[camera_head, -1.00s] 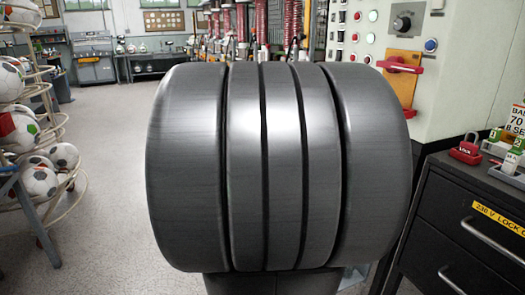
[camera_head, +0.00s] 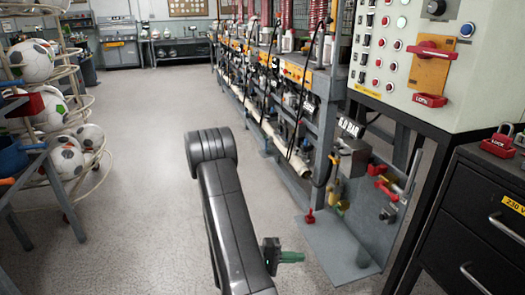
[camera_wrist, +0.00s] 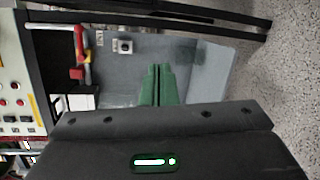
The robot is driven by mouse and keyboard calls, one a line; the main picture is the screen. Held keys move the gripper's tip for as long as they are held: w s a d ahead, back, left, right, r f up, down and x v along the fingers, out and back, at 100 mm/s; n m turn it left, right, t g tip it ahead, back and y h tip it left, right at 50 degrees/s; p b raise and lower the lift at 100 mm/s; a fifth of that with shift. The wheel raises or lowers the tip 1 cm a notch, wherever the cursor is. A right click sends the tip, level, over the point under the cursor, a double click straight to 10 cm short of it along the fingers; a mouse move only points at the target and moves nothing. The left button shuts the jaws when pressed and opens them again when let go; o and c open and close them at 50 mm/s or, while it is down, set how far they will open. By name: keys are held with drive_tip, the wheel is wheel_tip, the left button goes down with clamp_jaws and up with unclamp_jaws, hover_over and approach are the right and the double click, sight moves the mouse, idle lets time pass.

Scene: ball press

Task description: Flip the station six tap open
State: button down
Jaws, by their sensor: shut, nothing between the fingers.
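My gripper (camera_head: 291,257) has green fingers and is at the lower middle of the head view, left of a grey metal stand. In the wrist view the green fingers (camera_wrist: 158,84) are together with nothing between them. The stand's back plate carries a red-handled valve (camera_head: 386,189) on a pipe. A red handle also shows at the upper left of the wrist view (camera_wrist: 77,72). A small red-topped fitting (camera_head: 311,216) stands on the base plate's left side. My gripper is apart from these. I cannot read a station number, so I cannot tell which tap is station six.
A long bench of stations (camera_head: 285,75) runs back from the stand. A control cabinet (camera_head: 425,60) and a black drawer unit (camera_head: 480,215) stand at the right. A ball rack (camera_head: 75,120) is at the left. The floor (camera_head: 150,170) between is clear.

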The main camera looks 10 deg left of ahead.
drive_tip(key=w+a+f+n+t+y, duration=0.2)
drive_tip(key=a+f+n+t+y, duration=0.3)
drive_tip(key=a+f+t, duration=0.6)
wheel_tip(320, 180, down, 5)
drive_tip(key=shift+w+a+r+n, duration=0.1)
drive_tip(key=shift+w+a+n, duration=0.25)
drive_tip(key=shift+a, duration=0.85)
drive_tip(key=shift+w, duration=0.1)
